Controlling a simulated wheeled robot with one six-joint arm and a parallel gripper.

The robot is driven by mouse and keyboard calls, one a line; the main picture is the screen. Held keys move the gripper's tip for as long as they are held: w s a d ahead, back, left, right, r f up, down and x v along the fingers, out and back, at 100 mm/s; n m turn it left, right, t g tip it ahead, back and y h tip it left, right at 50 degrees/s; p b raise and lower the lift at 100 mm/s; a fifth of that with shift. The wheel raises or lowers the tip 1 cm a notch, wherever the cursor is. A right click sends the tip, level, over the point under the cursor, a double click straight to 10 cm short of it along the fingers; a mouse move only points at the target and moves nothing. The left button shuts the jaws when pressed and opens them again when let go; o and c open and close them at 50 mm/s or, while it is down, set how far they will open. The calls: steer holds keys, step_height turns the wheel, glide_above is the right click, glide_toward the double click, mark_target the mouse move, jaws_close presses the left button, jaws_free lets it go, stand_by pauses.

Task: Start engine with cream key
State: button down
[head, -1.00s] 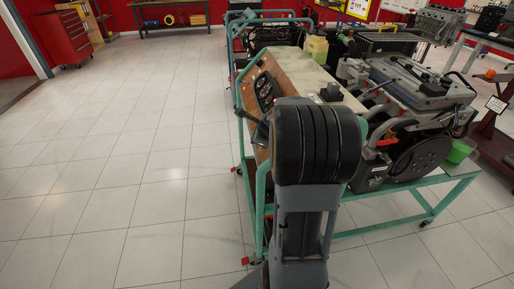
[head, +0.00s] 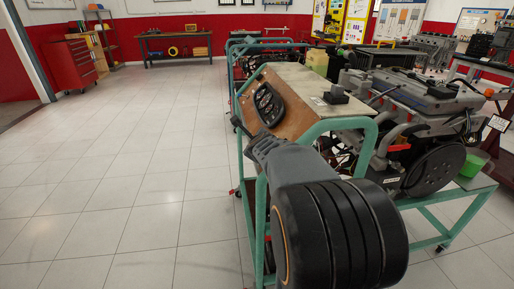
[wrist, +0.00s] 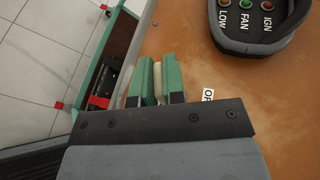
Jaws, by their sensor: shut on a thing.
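My gripper (wrist: 158,85) shows in the wrist view with its green fingers closed on a narrow cream piece, the cream key (wrist: 158,78). Most of the key is hidden between the fingers. The fingers are over the brown control panel (wrist: 220,62), near its left edge. I cannot tell whether the key is in a switch or touching the panel. In the head view the panel (head: 292,118) is on the engine trainer, and my arm reaches to its left side, hiding the key.
A dark indicator cluster (wrist: 262,22) marked LOW, FAN and IGN is right of the gripper. The trainer's green tube frame (head: 368,150) stands close to my arm. The engine (head: 425,110) is behind on the right. Open tiled floor (head: 130,160) lies to the left.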

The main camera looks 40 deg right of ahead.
stand_by(0.4)
steer(key=c, duration=1.2)
jaws_free()
steer(key=p+v, duration=0.8)
steer(key=v, duration=0.5)
steer(key=shift+s+a+r+p, duration=0.2)
steer(key=shift+s+p, duration=0.1)
steer(key=shift+r, duration=0.1)
